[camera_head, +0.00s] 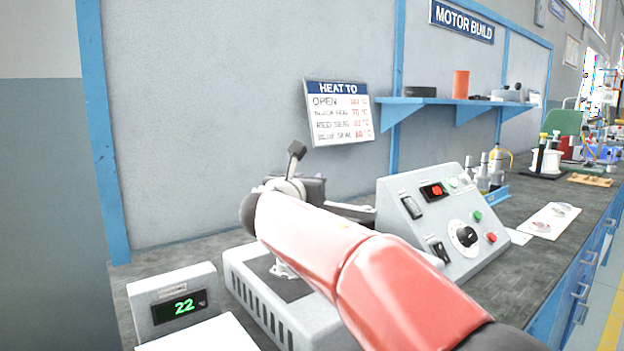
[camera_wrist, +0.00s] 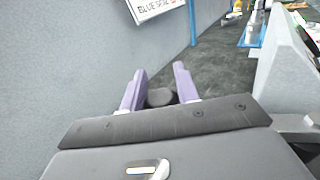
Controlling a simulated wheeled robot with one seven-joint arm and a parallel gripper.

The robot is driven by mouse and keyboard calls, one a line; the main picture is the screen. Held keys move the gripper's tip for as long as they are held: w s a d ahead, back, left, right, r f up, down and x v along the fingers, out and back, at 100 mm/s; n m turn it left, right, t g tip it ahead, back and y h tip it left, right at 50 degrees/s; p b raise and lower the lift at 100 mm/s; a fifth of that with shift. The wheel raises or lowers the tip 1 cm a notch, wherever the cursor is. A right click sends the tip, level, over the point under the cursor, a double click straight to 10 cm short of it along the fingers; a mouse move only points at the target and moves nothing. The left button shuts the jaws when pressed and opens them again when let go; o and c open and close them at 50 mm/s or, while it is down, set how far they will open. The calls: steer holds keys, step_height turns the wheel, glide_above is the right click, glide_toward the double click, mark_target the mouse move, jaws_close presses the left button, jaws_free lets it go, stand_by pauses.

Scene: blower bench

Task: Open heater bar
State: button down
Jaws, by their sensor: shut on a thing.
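The heater (camera_head: 262,303) is a pale vented box on the bench with a dark plate on top, partly hidden behind my red arm. A light metal bar (camera_head: 350,209) shows above it, beside the control panel; I take it to be the heater bar. A metal piece also shows at the right in the wrist view (camera_wrist: 298,123). My gripper (camera_wrist: 159,74) has two pale purple fingers, shut on a dark rounded knob (camera_wrist: 160,97). The knob's join to the bar is hidden. In the head view my arm covers most of the grip.
A sloped control panel (camera_head: 438,190) with switches and a dial stands close right of my gripper. A display reading 22 (camera_head: 180,306) stands front left. The wall (camera_head: 210,130) with a "HEAT TO" sign (camera_head: 340,112) is close behind. The bench beyond holds bottles and a white card (camera_head: 549,220).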

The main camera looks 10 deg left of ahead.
stand_by(0.4)
steer(key=c, duration=1)
jaws_free()
steer(key=shift+c, duration=0.2)
steer(key=s, duration=0.2)
steer(key=s+b, duration=0.1)
steer(key=s, duration=0.2)
steer(key=s+a, duration=0.1)
steer(key=s, duration=0.1)
steer(key=shift+s, duration=0.35)
steer(key=shift+a, duration=0.1)
